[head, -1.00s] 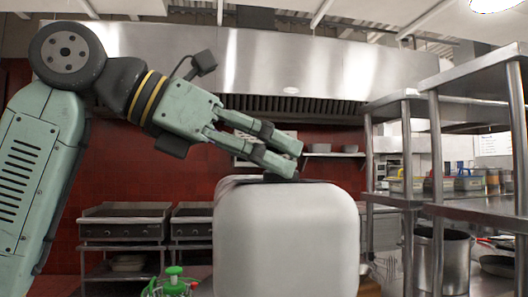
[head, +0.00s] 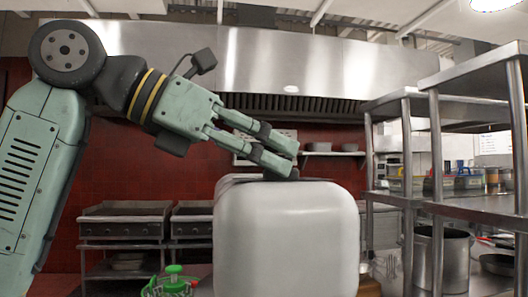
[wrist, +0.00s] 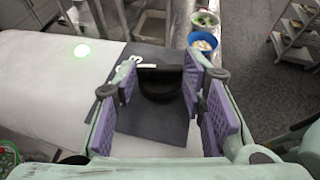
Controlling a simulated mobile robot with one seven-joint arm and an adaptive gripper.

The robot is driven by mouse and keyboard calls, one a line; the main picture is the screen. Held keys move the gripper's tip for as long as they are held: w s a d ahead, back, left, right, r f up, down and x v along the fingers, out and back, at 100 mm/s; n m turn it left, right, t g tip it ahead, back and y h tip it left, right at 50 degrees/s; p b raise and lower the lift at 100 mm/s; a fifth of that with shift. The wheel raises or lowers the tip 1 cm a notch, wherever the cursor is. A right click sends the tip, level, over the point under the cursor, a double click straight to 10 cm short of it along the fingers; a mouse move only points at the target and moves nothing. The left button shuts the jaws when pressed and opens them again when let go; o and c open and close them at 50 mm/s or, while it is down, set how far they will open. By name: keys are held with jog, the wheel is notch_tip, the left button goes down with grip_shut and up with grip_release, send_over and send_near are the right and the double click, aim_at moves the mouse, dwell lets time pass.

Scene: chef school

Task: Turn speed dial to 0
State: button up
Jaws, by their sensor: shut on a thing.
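A large white rounded appliance (head: 287,245) stands in front of me in the head view. Its white body also shows in the wrist view (wrist: 50,90), with a dark grey panel (wrist: 150,125) on top. A black speed dial (wrist: 160,86) sits on that panel, with small white marks beside it. My gripper (wrist: 163,80) has a purple-padded finger on each side of the dial and is shut on it. In the head view my gripper (head: 280,155) reaches down from the left onto the appliance's top. The dial's exact setting cannot be read.
A green-topped container (head: 174,280) stands left of the appliance. A blue bowl (wrist: 203,42) lies beyond the dial in the wrist view. Steel shelving (head: 437,150) stands at the right, and grills (head: 125,225) stand along the back wall.

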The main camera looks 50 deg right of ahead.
jog(key=shift+s+a+n+t+h, duration=0.1)
jog(key=shift+n+t+h, duration=0.05)
jog(key=shift+n+t, duration=0.45)
jog(key=shift+s+a+n+t+h, duration=0.1)
jog(key=shift+n+t+h, duration=0.05)
jog(key=shift+n+t, duration=0.45)
jog(key=shift+s+n+t+h+b, duration=0.2)
jog(key=shift+n+t+b, duration=0.1)
jog(key=shift+n+t, duration=0.55)
jog(key=shift+s+n+t+h+b, duration=0.15)
jog(key=shift+n+t+h+b, duration=0.1)
jog(key=shift+n+t, duration=0.6)
jog(key=o, duration=1.2)
jog(key=shift+c, duration=0.2)
jog(key=v, duration=1.2)
jog(key=shift+s, duration=0.15)
jog(key=shift+r, duration=0.1)
